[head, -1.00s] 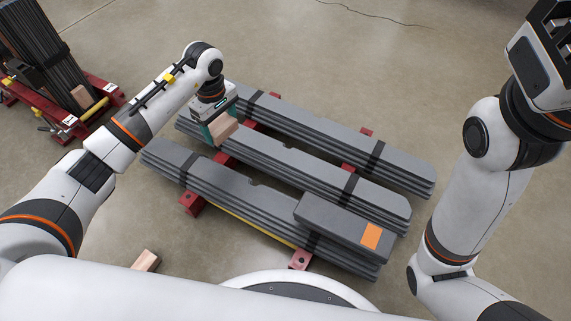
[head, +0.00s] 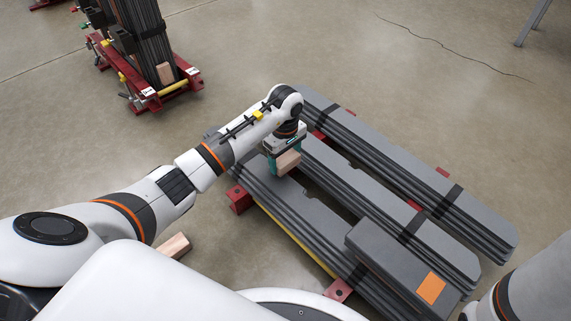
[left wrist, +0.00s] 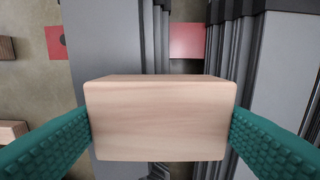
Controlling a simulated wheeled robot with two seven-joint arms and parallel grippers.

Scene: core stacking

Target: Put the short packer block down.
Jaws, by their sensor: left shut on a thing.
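My left gripper (head: 284,161) is shut on a pale wooden packer block (head: 289,162). In the head view it holds the block over the left part of the grey core stacks, around the gap between the front stack (head: 270,196) and the middle stack (head: 335,163). In the left wrist view, the block (left wrist: 160,118) sits between two teal ribbed fingers, with grey stacks and the floor beneath. I cannot tell the block's exact height above them. My right gripper is out of view; only part of that arm shows at lower right.
Red supports (head: 239,199) lie under the strapped stacks. A dark grey box with an orange label (head: 390,262) lies on the front stack. Another wooden block (head: 174,246) lies on the floor. A red rack (head: 150,100) holding upright cores stands at upper left. Open floor lies around.

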